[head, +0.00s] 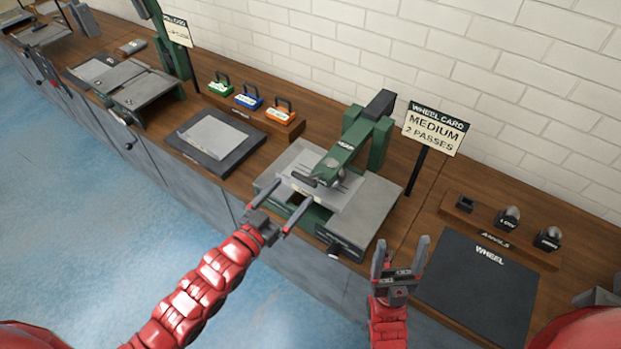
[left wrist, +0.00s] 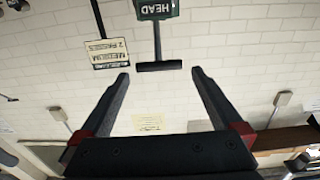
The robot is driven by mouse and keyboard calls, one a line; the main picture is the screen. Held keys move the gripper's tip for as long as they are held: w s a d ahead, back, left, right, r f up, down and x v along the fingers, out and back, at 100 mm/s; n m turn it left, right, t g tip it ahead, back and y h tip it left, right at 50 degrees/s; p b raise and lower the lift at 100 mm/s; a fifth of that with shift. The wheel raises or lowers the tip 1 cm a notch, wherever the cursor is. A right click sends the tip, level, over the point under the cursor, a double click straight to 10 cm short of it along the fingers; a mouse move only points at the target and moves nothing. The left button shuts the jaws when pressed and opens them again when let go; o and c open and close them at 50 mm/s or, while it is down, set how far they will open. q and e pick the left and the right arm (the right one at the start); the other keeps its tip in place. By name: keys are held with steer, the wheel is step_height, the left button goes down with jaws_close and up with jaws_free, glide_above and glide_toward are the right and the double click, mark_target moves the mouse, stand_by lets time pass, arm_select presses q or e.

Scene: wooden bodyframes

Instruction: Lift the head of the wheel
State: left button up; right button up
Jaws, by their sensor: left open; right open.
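The wheel machine stands on the bench, with a green arm (head: 358,140) reaching forward from its post over a grey metal sheet (head: 345,193). The head of the wheel (head: 331,163) is the front of this arm; in the left wrist view its green block reads HEAD (left wrist: 157,10). A dark T-shaped handle (left wrist: 160,67) hangs from it in that view. My left gripper (head: 295,192) is open and empty in front of the head. The handle appears between its fingertips, apart from both; its depth is unclear. My right gripper (head: 401,243) is open and empty, lower right of the machine.
A WHEEL CARD sign (head: 435,130) reads MEDIUM, 2 PASSES. A dark WHEEL mat (head: 475,285) and a rack of anvils (head: 500,232) lie to the right. A dark board with a grey sheet (head: 215,137) and several coloured handled blocks (head: 248,98) are left. A brick wall stands behind.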

mark_target(312, 171)
arm_select(q)
steer(key=b+x, duration=0.2)
steer(key=x, duration=0.6)
steer(key=shift+w+d, duration=0.35)
steer(key=shift+d, duration=0.05)
jaws_close()
